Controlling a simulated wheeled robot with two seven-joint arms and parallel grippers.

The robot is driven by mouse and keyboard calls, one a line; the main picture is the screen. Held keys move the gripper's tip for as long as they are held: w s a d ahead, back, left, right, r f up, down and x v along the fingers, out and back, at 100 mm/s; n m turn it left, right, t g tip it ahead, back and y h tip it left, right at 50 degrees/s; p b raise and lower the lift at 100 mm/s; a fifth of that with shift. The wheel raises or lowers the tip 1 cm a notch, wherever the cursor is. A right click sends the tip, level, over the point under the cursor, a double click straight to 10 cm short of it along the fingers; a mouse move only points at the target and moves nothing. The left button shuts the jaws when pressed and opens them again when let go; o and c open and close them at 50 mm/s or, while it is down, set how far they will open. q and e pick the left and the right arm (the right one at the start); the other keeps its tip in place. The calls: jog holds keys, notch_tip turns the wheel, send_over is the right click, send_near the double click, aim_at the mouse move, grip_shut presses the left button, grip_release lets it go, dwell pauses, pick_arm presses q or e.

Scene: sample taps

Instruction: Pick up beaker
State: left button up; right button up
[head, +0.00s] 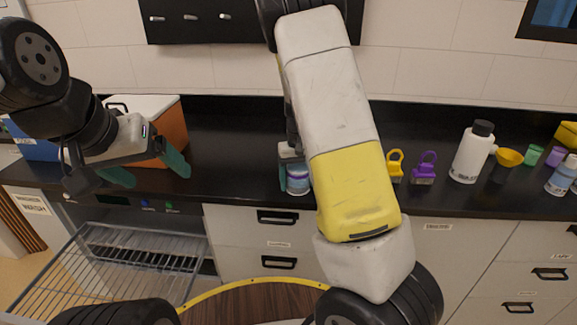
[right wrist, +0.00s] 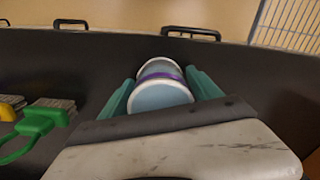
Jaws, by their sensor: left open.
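The beaker (head: 298,183) looks like a small pale-blue container with a white rim and a purple band. It is at the front part of the black counter, partly hidden by my right arm in the head view. In the right wrist view the beaker (right wrist: 160,93) lies between the green fingers of my right gripper (right wrist: 163,84), one finger close on each side. Whether both fingers touch it is unclear. In the head view my right gripper (head: 291,158) is mostly hidden. My left gripper (head: 147,175) is open and empty over the left counter edge, away from the beaker.
A yellow tagged padlock-like item (head: 395,167), a purple one (head: 425,168), a white bottle (head: 472,152), a yellow funnel (head: 509,160) and small cups stand to the right. An orange-and-white cooler (head: 170,130) is at left. A wire rack (head: 100,262) sticks out below.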

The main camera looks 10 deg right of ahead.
jog(key=c, duration=1.2)
jog(key=shift+o, duration=0.2)
jog(key=shift+r, duration=0.1)
